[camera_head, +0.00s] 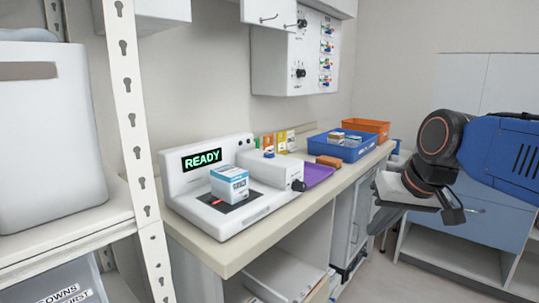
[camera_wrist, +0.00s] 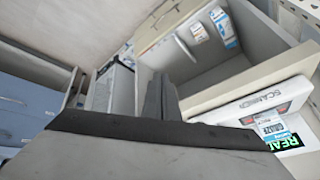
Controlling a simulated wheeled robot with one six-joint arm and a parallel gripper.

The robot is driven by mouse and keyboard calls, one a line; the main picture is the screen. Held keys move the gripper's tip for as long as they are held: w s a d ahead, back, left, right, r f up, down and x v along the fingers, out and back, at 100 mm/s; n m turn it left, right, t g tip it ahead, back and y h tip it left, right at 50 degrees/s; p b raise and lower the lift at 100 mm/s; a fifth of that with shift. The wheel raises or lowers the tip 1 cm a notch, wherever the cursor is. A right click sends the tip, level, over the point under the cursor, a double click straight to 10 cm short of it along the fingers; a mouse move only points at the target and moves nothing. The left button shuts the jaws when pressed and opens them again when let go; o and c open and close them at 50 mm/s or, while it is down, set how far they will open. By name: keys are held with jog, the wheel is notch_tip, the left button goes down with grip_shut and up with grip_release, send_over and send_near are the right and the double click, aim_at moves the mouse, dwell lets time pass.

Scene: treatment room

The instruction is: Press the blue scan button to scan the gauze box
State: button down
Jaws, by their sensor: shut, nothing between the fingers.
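The white scanner (camera_head: 178,207) stands on the counter, its display (camera_head: 202,159) reading READY in green. The gauze box (camera_head: 229,185), white and blue, sits on the scanner's dark plate. A small blue button (camera_head: 268,155) shows on top of the white housing to the right of the box. My gripper (camera_head: 379,225) is right of the counter, well apart from the scanner and button. Its fingers (camera_wrist: 161,98) are shut and empty in the wrist view. The scanner (camera_wrist: 262,99) and gauze box (camera_wrist: 268,129) show at the right there; the button is not visible.
A purple tray (camera_head: 319,174), a brown block (camera_head: 328,161), a blue bin (camera_head: 341,151) and an orange bin (camera_head: 366,127) stand farther along the counter (camera_head: 240,254). A shelf post (camera_head: 132,130) rises at left. Open floor lies right of the counter.

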jog(key=w+a+r+y, duration=0.2)
jog(key=w+a+r, duration=0.7)
jog(key=w+r, duration=0.25)
notch_tip(320, 180, up, 10)
jog(key=n+y, duration=0.2)
jog(key=y, duration=0.1)
send_over(273, 154)
jog(key=shift+s+r, duration=0.1)
jog(key=shift+f, duration=4.45)
jog(key=shift+f, duration=0.2)
jog(key=shift+f, duration=0.2)
